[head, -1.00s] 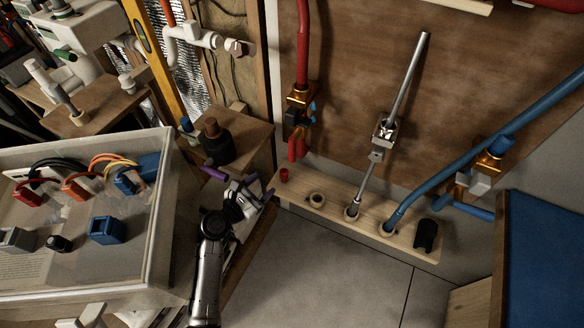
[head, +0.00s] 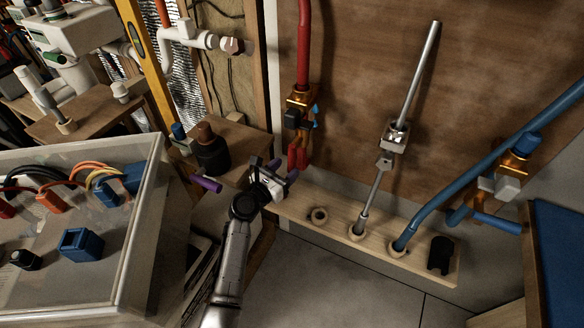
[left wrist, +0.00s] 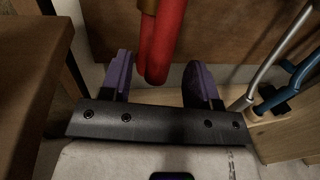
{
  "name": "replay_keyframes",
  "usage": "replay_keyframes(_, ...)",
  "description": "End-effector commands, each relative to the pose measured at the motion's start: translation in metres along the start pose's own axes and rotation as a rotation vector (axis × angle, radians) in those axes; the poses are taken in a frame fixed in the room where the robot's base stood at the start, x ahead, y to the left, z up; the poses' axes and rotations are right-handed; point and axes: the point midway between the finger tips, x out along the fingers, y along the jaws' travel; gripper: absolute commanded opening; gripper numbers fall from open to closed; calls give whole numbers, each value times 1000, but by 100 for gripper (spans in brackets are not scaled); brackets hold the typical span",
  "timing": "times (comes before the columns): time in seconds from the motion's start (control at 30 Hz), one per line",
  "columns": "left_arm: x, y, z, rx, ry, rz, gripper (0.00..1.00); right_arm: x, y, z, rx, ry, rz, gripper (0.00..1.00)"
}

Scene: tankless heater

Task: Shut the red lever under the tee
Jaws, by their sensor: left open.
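The red pipe (head: 304,45) comes down to a brass tee (head: 301,99) on the wooden back panel. The red lever (head: 298,156) hangs under the tee. It also shows in the left wrist view as a red double-pronged piece (left wrist: 159,50) at top centre. My left gripper (head: 283,170) is open, just below and left of the lever. In the left wrist view its two purple fingers (left wrist: 162,82) stand apart, with the lever's lower end between them in the picture. I cannot tell whether they touch it. My right gripper is not in view.
A wooden rail (head: 340,231) with holes lies below, holding a grey rod (head: 376,190) and a blue pipe (head: 435,204). A wooden block with a black bottle (head: 211,154) stands left of my gripper, beside a purple rod (head: 205,183). A clear-lidded box (head: 135,240) is nearer.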

Motion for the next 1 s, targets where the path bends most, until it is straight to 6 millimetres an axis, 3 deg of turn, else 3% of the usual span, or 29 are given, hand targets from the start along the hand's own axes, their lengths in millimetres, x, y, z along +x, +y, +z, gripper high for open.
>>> replay_keyframes(0.1, 16, 0, -3, 0, -1, -2, 56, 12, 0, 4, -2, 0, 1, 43)
replay_keyframes(0.3, 31, 0, -1, 0, -1, -1, 56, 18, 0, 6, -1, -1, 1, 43)
replay_keyframes(0.73, 35, -1, 0, 0, 0, -1, 56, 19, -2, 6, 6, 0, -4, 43)
replay_keyframes(1.0, 35, 0, 0, 0, 0, -1, 30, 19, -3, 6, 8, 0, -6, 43)
